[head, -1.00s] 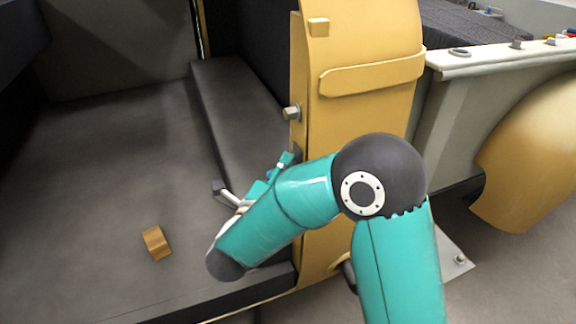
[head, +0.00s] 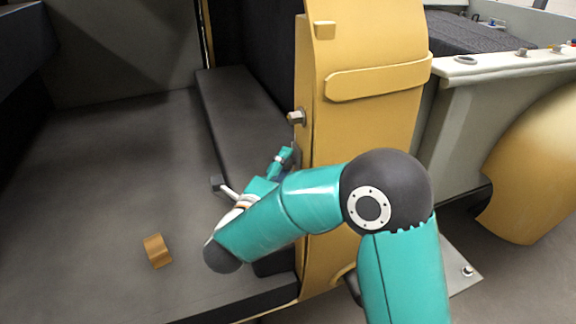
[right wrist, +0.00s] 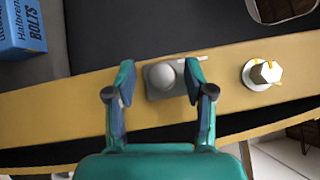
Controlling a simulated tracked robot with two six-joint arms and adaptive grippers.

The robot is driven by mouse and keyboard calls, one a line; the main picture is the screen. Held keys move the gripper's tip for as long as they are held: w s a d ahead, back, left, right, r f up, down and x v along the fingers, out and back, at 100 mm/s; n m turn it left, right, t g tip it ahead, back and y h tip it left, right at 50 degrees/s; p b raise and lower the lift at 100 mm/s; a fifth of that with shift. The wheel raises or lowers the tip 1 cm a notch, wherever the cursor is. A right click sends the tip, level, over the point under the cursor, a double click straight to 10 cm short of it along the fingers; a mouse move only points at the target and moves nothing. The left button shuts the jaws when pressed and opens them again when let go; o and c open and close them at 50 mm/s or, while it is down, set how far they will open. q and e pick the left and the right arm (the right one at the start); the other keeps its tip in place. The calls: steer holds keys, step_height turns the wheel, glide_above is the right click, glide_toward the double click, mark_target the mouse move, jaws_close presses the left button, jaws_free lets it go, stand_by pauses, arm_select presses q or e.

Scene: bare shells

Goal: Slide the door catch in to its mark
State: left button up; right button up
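The door catch looks to be the grey rounded knob on a small grey plate (right wrist: 162,77), set on the yellow door edge (right wrist: 60,92) in the right wrist view. A short pale bar lies at the plate's right side; I cannot tell whether it is the mark. My right gripper (right wrist: 160,84) is open, with one finger on each side of the knob. Contact cannot be told. In the head view my right gripper (head: 283,160) is at the inner edge of the yellow door post (head: 365,130), and the catch is mostly hidden there. My left gripper is not in view.
A hex bolt (head: 296,117) stands out of the post above my gripper; it also shows in the right wrist view (right wrist: 262,73). A small tan block (head: 157,250) lies on the dark floor. A blue bolts box (right wrist: 20,30) sits at upper left in the wrist view.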

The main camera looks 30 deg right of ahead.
steer(key=v, duration=1.2)
stand_by(0.4)
